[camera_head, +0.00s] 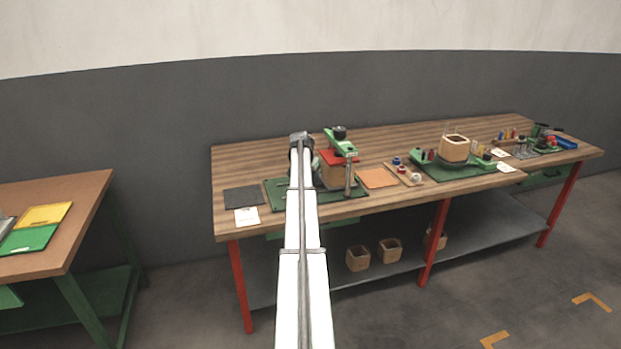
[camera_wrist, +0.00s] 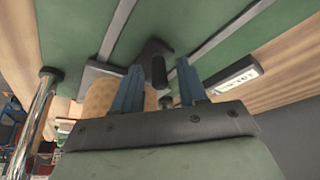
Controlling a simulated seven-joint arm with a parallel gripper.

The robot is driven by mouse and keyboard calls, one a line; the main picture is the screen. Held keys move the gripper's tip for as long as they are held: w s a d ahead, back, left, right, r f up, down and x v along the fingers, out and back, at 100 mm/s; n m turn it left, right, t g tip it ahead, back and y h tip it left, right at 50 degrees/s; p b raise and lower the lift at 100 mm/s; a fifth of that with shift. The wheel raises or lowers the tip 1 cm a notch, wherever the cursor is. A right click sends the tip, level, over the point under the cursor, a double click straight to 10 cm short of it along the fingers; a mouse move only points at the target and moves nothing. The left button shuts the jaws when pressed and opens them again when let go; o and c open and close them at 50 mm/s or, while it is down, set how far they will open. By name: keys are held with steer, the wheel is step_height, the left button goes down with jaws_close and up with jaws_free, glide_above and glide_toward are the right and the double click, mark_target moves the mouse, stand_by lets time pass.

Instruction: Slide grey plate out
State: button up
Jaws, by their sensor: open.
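In the wrist view, a dark grey plate (camera_wrist: 92,76) with a black upright handle (camera_wrist: 157,66) sits at the green base with pale grey rails. My gripper (camera_wrist: 159,68) has two blue fingers, spread apart, one on each side of the handle. I cannot tell whether they touch it. A tan block (camera_wrist: 100,99) shows behind the left finger. In the head view, my arm covers the left part of the green press fixture (camera_head: 341,143), and my fingers are hidden there. A separate dark grey sheet (camera_head: 244,197) lies flat on the bench, left of the fixture.
The fixture has a red plate (camera_head: 340,157) over a tan block and a metal post (camera_head: 349,175) at its front. An orange sheet (camera_head: 377,178) lies right of it. A white paper (camera_head: 246,216) lies at the front left. Another green fixture (camera_head: 455,168) stands farther right.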

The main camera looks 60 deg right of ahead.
steer(key=shift+c, duration=0.4)
jaws_close()
steer(key=shift+w+a, duration=0.1)
steer(key=w+a, duration=1.1)
steer(key=a, duration=0.1)
steer(key=shift+w, duration=0.4)
steer(key=shift+o, duration=0.4)
jaws_free()
